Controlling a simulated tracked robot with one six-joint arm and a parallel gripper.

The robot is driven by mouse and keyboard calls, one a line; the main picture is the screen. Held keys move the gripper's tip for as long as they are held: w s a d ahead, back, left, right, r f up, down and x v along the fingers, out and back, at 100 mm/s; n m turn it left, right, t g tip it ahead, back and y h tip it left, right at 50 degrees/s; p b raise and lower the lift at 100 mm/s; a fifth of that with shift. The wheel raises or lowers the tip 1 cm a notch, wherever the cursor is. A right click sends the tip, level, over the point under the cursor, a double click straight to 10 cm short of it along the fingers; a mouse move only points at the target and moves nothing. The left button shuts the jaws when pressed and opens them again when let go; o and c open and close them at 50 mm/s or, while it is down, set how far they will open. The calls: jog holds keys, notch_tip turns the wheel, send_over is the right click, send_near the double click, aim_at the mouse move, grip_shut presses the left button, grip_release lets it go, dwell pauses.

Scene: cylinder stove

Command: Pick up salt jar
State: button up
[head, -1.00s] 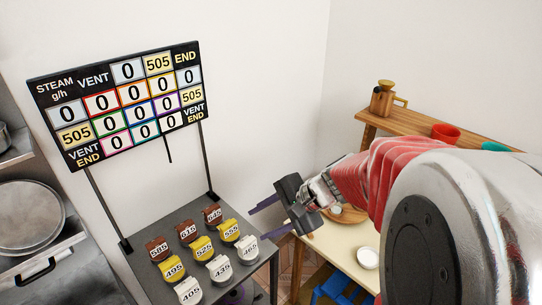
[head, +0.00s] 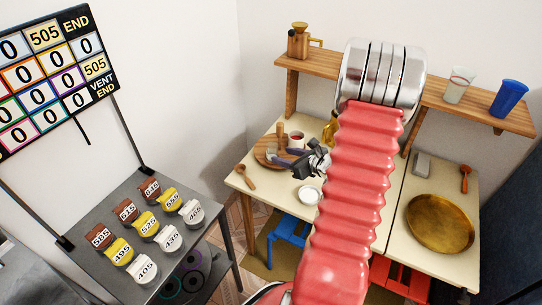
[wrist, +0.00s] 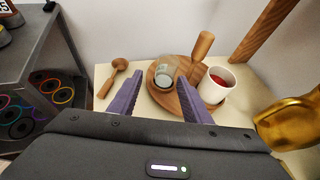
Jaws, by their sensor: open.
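A small clear glass jar with pale contents, which looks like the salt jar (wrist: 164,73), stands on a round wooden board (wrist: 172,100) in the wrist view. It shows between and beyond the tips of my gripper (wrist: 158,80), whose purple fingers are apart with nothing between them. In the head view my gripper (head: 281,158) reaches left over the pale table, by the round board (head: 262,152). The jar is too small and partly hidden there to make out well.
A white mug with red contents (wrist: 217,84) and an upright wooden handle (wrist: 203,46) stand close right of the jar. A gold vessel (wrist: 290,122) is farther right. A wooden spoon (wrist: 117,76) lies left. A white dish (head: 309,194) sits nearer the table's front.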

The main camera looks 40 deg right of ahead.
aim_at(276, 153)
jog(key=shift+s+d+f+m, duration=0.3)
jog(key=shift+d+f+m, duration=0.1)
jog(key=shift+d, duration=0.25)
jog(key=shift+x, duration=4.3)
jog(key=shift+d, duration=0.1)
jog(key=shift+x, duration=2.65)
jog(key=c, duration=0.8)
